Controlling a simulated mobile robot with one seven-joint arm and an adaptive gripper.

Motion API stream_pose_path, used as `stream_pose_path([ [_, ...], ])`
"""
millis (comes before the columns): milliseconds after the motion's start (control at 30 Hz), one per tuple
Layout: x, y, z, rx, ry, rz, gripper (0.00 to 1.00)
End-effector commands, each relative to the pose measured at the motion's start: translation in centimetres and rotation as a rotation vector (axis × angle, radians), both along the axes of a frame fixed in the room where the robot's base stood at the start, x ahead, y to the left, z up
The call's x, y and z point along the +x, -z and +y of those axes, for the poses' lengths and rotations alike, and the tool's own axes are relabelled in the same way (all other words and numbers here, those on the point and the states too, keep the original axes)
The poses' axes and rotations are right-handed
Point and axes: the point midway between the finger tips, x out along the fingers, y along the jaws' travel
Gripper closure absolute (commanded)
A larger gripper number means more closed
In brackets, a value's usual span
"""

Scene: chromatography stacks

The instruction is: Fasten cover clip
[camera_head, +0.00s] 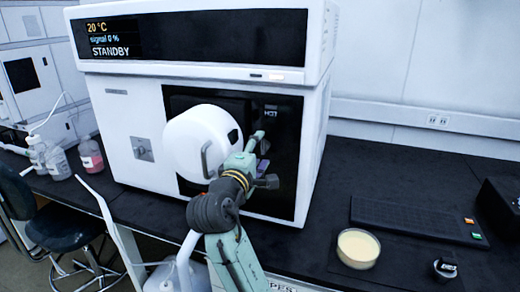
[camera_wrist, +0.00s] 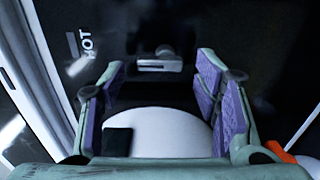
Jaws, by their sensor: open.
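A white round cover (camera_head: 197,143) with a grey handle stands out from the dark front panel of the instrument. Its white edge (camera_wrist: 172,135) with a dark square patch shows in the wrist view, low between my fingers. A small pale block with a dark knob, which looks like the cover clip (camera_wrist: 159,65), sits on the dark panel beyond my fingertips. My gripper (camera_head: 260,153) is just right of the cover, close to the panel. In the wrist view my gripper (camera_wrist: 158,80) is open, its purple pads wide apart, with the clip ahead and nothing held. In the head view my gripper hides the clip area.
The instrument (camera_head: 128,139) reads 20 °C, signal 0 %, STANDBY. "HOT" is printed on its panel. A dish of pale liquid (camera_head: 358,249), a black keyboard-like slab (camera_head: 410,217) and a small dark container (camera_head: 445,268) are on the bench at right. Bottles (camera_head: 90,155) stand at left.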

Motion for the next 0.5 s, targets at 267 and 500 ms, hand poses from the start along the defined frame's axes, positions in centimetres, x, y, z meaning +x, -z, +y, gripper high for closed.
stream_pose_path([
  [267, -5.7, 0.0, 2.0, 0.002, -0.005, -0.001, 0.43],
  [500, -9.1, 0.0, 3.0, -0.001, -0.003, 0.001, 0.43],
])
